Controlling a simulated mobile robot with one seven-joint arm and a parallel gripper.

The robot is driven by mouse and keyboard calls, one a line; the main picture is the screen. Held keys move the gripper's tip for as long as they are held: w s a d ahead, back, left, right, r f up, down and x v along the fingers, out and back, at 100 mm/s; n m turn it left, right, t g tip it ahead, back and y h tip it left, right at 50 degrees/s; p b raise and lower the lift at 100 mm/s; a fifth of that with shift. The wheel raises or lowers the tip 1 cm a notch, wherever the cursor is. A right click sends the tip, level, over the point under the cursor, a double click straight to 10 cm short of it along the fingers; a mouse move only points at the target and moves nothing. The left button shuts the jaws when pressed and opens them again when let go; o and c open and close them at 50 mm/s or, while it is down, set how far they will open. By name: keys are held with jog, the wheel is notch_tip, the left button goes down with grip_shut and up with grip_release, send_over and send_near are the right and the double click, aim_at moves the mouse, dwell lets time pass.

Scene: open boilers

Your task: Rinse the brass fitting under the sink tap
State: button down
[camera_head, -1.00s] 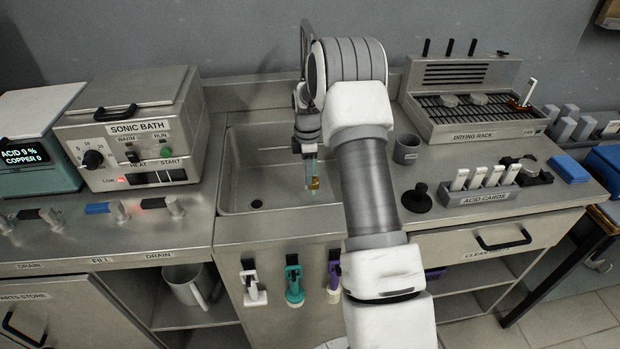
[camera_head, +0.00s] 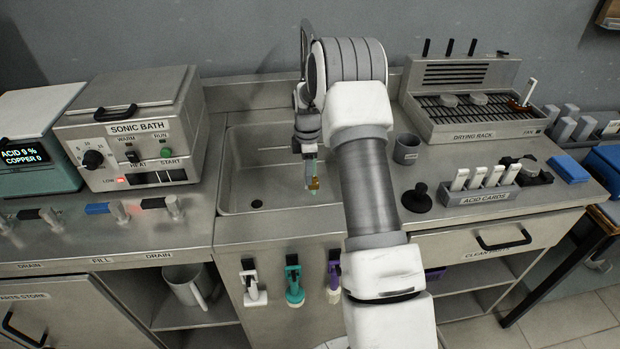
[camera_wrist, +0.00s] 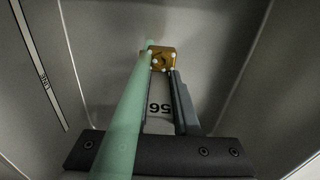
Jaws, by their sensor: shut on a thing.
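The brass fitting (camera_head: 314,183) is a small golden piece hanging low over the sink basin (camera_head: 262,185). In the wrist view the fitting (camera_wrist: 162,60) is a brownish-gold block with several pale beads on its face. My gripper (camera_head: 309,160) points down into the basin, shut on the fitting at its fingertips (camera_wrist: 165,72). A pale green, see-through column (camera_wrist: 128,100), which looks like running water, passes down against the fitting's left side. The tap (camera_head: 305,40) is mostly hidden behind my arm. An upside-down "56" shows between the fingers.
The sonic bath (camera_head: 130,130) stands left of the sink, with valve handles in front. A grey cup (camera_head: 406,149), the drying rack (camera_head: 475,105) and the acid cards holder (camera_head: 482,195) stand to the right. White, teal and purple-handled tools hang on the sink front.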

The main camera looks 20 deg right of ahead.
jog(key=shift+s, duration=0.1)
dwell(0.4)
jog(key=shift+s+a, duration=1.05)
jog(key=shift+s, duration=2.45)
notch_tip(320, 180, up, 12)
jog(key=p, duration=0.7)
jog(key=shift+p, duration=0.4)
jog(key=shift+r, duration=0.1)
